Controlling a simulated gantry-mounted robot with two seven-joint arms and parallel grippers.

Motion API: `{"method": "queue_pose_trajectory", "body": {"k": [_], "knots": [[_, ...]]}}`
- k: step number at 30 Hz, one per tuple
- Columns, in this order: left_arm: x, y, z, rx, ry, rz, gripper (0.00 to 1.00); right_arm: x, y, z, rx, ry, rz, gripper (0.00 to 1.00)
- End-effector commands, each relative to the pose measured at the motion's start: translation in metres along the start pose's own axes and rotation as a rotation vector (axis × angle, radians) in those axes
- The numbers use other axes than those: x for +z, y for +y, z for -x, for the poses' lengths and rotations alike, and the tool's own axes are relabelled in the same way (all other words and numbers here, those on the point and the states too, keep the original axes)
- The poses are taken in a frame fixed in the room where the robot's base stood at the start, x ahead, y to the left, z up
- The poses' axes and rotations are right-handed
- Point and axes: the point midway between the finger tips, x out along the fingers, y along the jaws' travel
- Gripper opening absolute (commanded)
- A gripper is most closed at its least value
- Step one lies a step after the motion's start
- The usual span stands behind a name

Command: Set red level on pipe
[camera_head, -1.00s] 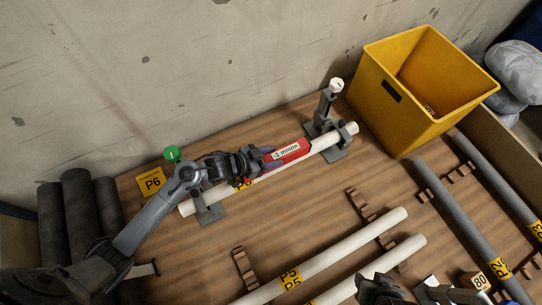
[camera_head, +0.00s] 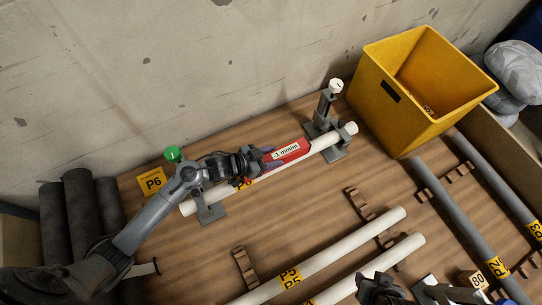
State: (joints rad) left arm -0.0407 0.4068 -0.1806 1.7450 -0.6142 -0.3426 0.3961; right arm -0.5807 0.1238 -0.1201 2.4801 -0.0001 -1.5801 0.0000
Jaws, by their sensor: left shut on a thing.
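The red level (camera_head: 292,149) has a white label reading "-1 mm/m". It lies along the white pipe (camera_head: 326,144) at the back of the table, in line with it. I cannot tell whether its underside fully touches the pipe. My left gripper (camera_head: 262,159) is shut on the left end of the level and hides that end. The pipe rests in two grey supports, the left one (camera_head: 208,212) with a green knob, the right one (camera_head: 335,152) with a white knob. My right gripper (camera_head: 380,288) shows only partly at the bottom edge, away from the level.
A yellow bin (camera_head: 383,100) stands at the back right. A yellow P6 card (camera_head: 152,181) lies left of the pipe. More white pipes (camera_head: 335,260) lie in front on wooden racks, and grey pipes (camera_head: 470,230) lie to the right. Dark rolls (camera_head: 80,230) stand at the left. The wall is close behind.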

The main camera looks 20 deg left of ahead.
Motion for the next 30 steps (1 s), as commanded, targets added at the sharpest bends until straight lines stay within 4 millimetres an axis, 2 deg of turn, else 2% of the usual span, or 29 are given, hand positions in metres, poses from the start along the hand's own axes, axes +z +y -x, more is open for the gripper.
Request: {"method": "queue_pose_trajectory", "body": {"k": [30], "knots": [[0.0065,0.0,-0.003,0.0,-0.003,0.001,0.08,-0.001,0.0002,0.0027,0.0,0.0,0.0,0.43]]}}
